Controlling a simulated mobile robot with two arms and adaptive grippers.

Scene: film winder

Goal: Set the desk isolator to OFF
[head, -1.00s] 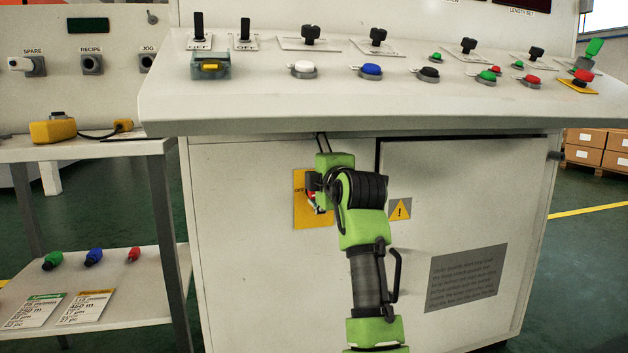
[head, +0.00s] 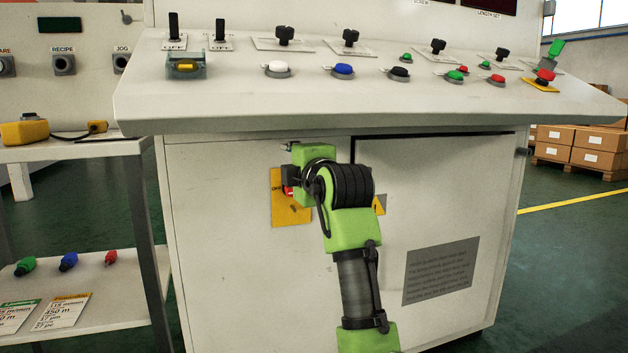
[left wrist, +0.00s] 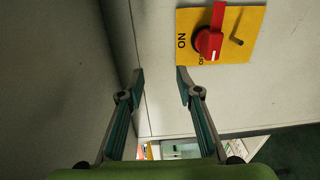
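The isolator is a yellow plate (head: 291,211) with a red rotary handle (head: 288,191) on the cabinet front, partly hidden by my left arm in the head view. In the left wrist view the yellow plate (left wrist: 243,38) is turned sideways at the upper right. Its red handle (left wrist: 209,40) points up in that picture; ON is lettered to its left and the partly covered OFF below it. My left gripper (left wrist: 160,78) is open and empty, its fingertips beside the plate and clear of the handle. In the head view those fingertips (head: 289,147) are small, near the plate's top. My right gripper is out of view.
The console's overhanging edge (head: 350,125) lies just above my left arm. The cabinet door (head: 440,210) has a grey notice. A side table (head: 70,150) stands at the left. Open floor and cartons (head: 590,148) are at the right.

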